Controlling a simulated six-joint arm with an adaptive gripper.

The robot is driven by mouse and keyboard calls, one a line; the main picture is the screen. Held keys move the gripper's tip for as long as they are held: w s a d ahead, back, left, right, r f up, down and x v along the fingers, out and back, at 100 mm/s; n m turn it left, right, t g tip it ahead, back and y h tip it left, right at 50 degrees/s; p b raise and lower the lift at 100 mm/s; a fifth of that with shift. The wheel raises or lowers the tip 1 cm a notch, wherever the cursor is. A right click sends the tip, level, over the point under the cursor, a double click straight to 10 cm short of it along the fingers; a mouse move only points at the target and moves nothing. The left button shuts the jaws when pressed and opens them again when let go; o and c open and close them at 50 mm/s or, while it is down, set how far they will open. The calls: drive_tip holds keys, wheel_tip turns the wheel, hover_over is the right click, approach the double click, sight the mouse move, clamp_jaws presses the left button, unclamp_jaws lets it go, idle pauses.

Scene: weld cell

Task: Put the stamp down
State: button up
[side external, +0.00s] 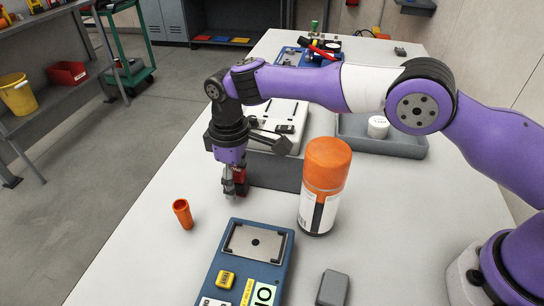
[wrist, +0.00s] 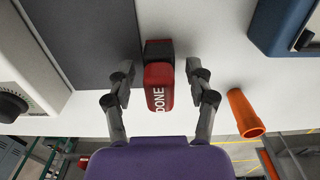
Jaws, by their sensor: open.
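The red stamp (wrist: 158,84), marked "DONE", stands on the white table between the fingers of my gripper (wrist: 158,85) in the wrist view. Gaps show between the stamp and both fingers, so the gripper is open around it. In the side external view, my gripper (side external: 235,188) is low over the table and the stamp (side external: 241,176) shows partly behind the fingers. The stamp is next to the front of a grey block.
A blue fixture (side external: 285,240) lies in front, and an orange-capped spray can (side external: 323,185) stands to the right. A grey tray (side external: 405,146) holds a white round item (side external: 378,127).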

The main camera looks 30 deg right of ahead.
drive_tip(key=r, duration=0.6)
drive_tip(key=d+r, duration=0.1)
drive_tip(key=r, duration=0.2)
drive_tip(key=shift+w+r, duration=0.1)
drive_tip(key=shift+r, duration=0.05)
drive_tip(key=s+d+r+m+t, duration=0.2)
drive_tip(key=s+d+r+m, duration=0.2)
drive_tip(key=d+r, duration=0.65)
drive_tip(key=s+d+f+m+t, duration=0.1)
drive_tip(key=s+d+m, duration=0.1)
drive_tip(key=s+d, duration=0.4)
drive_tip(key=s+d+f+m+t, duration=0.2)
drive_tip(key=s+d, duration=0.4)
drive_tip(key=s, duration=0.4)
drive_tip(key=shift+f+m+t, duration=0.25)
drive_tip(key=shift+m+t, duration=0.05)
drive_tip(key=shift+m, duration=0.2)
